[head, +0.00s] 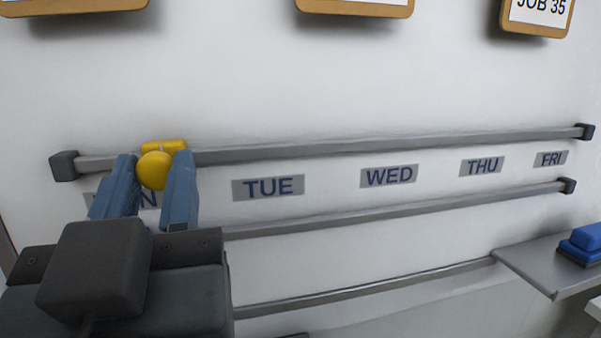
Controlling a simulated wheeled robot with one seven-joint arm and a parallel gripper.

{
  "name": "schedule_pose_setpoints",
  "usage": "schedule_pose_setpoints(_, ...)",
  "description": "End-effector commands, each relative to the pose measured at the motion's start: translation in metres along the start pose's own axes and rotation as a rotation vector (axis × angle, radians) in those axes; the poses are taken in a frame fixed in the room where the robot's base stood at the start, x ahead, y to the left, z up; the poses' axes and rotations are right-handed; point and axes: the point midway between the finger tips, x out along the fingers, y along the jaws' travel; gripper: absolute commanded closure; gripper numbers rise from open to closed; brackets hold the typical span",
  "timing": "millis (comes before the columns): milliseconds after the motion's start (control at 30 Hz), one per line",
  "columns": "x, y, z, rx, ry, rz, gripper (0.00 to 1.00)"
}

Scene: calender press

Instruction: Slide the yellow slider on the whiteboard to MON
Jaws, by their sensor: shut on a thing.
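The yellow slider (164,146) sits on the upper grey rail (330,147) of the whiteboard, near the rail's left end. Its round yellow knob (154,171) faces me. My gripper (152,178) is shut on the knob, with one blue finger on each side of it. The slider is above the MON label (149,201), which my fingers mostly cover; only its last letter and edges show. The TUE label (268,187) is clear to the right of my gripper.
A dark end stop (64,166) closes the rail's left end, a short way left of the slider. WED (388,176), THU (481,167) and FRI (551,159) labels follow rightward. A lower rail (400,212) runs beneath. A shelf (540,265) with a blue eraser-like block (585,243) is at right.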

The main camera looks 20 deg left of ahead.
Motion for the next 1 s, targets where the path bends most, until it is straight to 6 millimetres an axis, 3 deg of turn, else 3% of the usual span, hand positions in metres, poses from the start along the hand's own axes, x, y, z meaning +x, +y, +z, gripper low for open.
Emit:
schedule_pose_setpoints(333, 0.000, -0.002, 0.001, 0.001, 0.001, -0.001, 1.00)
schedule_pose_setpoints(667, 0.000, -0.045, 0.002, 0.001, 0.003, -0.001, 1.00)
schedule_pose_setpoints(1000, 0.001, -0.050, 0.000, 0.001, 0.000, -0.002, 1.00)
